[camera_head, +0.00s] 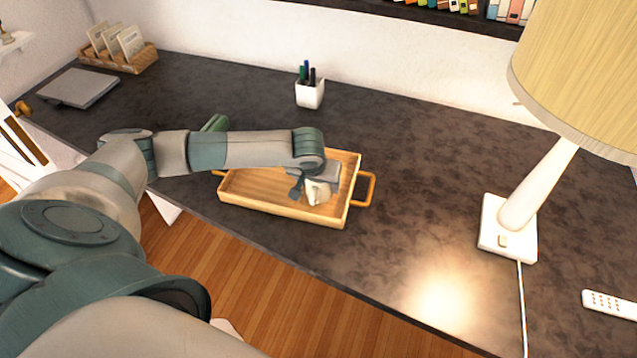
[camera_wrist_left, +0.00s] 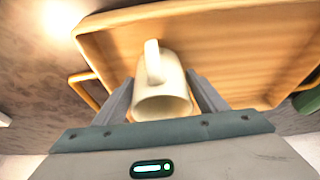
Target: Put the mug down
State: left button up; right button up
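A cream mug (camera_head: 317,191) is at the wooden tray's (camera_head: 263,208) right half, beneath my left gripper (camera_head: 314,184). In the left wrist view the mug (camera_wrist_left: 163,92) lies between the two grey fingers, which press close on both its sides, so the gripper appears shut on it. Its opening faces the wrist camera and its handle points up in that picture. The tray floor (camera_wrist_left: 225,55) is right behind it; I cannot tell whether the mug touches it. My right gripper is in neither view.
The tray has an orange handle (camera_head: 371,188) at its right end. A white pen holder (camera_head: 310,93) stands behind it. A green thing (camera_head: 215,123) is partly hidden by my arm.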

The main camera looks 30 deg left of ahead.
pick_arm(q)
jog(key=shift+o, duration=0.9)
jog(key=shift+r, duration=0.1)
jog(key=shift+r, duration=0.3)
jog(key=b+v, duration=0.3)
jog(key=v, duration=0.7)
jog(key=shift+s+d+r, duration=0.1)
jog(key=shift+r, duration=0.1)
jog(key=shift+s+r, duration=0.25)
jog(key=shift+r, duration=0.3)
jog(key=shift+d, duration=0.15)
